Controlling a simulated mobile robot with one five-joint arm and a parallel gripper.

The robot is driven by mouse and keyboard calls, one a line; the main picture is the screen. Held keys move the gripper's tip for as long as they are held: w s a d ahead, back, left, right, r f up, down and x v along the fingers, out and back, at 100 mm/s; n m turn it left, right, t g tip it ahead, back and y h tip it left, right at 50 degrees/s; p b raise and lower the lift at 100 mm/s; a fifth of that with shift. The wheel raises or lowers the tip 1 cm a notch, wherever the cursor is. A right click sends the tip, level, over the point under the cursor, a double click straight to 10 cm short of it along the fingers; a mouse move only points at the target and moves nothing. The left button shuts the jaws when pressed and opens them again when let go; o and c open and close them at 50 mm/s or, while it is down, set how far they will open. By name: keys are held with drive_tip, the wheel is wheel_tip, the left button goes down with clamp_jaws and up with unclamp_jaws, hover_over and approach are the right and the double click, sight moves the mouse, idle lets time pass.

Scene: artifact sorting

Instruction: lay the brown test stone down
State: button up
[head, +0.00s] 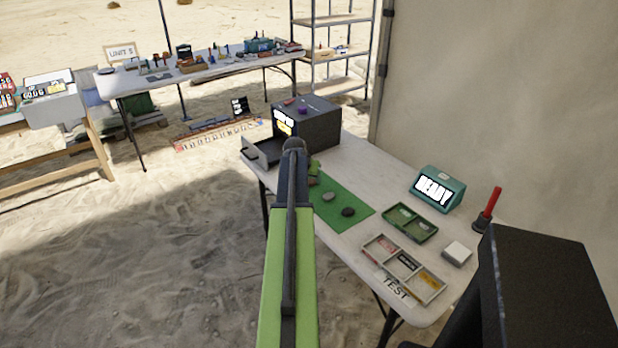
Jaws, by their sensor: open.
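A green mat (334,218) lies on the white table. On it lie a grey-olive stone (328,196) and a darker, nearly black stone (348,211), apart from each other. A small brownish shape (312,181) shows at the mat's far end beside my arm; I cannot tell whether it is the brown test stone. My green and dark arm reaches up the middle of the view and covers the mat's left side. My gripper's fingers cannot be made out behind it.
A dark box (318,128) stands at the table's far end, with a dark tray (262,152) beside it. A green tray (410,223), a sectioned tray (404,268), a teal READY display (437,189) and a red-handled tool (491,205) occupy the right side.

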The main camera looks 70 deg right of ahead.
drive_tip(key=p+v, duration=0.7)
drive_tip(key=v, duration=0.3)
drive_tip(key=w+a+f+n+t+y, duration=0.15)
drive_tip(key=w+a+n, duration=0.25)
drive_tip(key=w+a, duration=1.1)
drive_tip(key=w+a+f+n+y, duration=0.15)
drive_tip(key=w+a+n, duration=0.25)
drive_tip(key=w+a, duration=1.1)
drive_tip(key=s+a+n+g+y, duration=0.1)
drive_tip(key=a+n, duration=0.8)
drive_tip(key=a, duration=3.4)
drive_tip(key=s+y, duration=0.2)
drive_tip(key=shift+s+f+n+g+y, duration=0.3)
drive_tip(key=shift+s+f+n+g, duration=0.05)
drive_tip(key=shift+s+n, duration=0.05)
